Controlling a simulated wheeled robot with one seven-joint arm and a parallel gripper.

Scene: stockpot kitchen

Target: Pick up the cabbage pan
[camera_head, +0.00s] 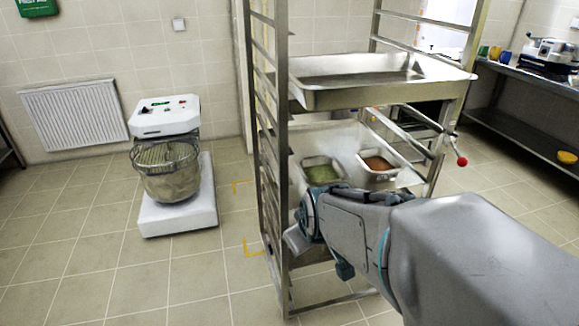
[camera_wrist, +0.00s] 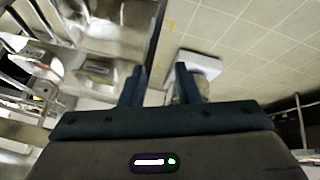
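A small metal pan with green contents, likely the cabbage pan (camera_head: 320,172), sits on a tray shelf of the rack. It also shows in the wrist view (camera_wrist: 97,69), left of my fingers. Beside it on the right is a similar pan with orange-brown contents (camera_head: 378,166). My gripper (camera_wrist: 159,76) is open and empty, its two dark fingers apart and clear of the pans. In the head view my wrist is at the rack's front, just below the green pan and hiding part of the shelf; the fingertips cannot be made out there.
The metal rack (camera_head: 279,130) has an upright post left of the pans. A large empty tray (camera_head: 330,98) sits above them, limiting room overhead. A white mixer (camera_head: 165,120) stands on the floor at left. A counter (camera_head: 530,85) is at right.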

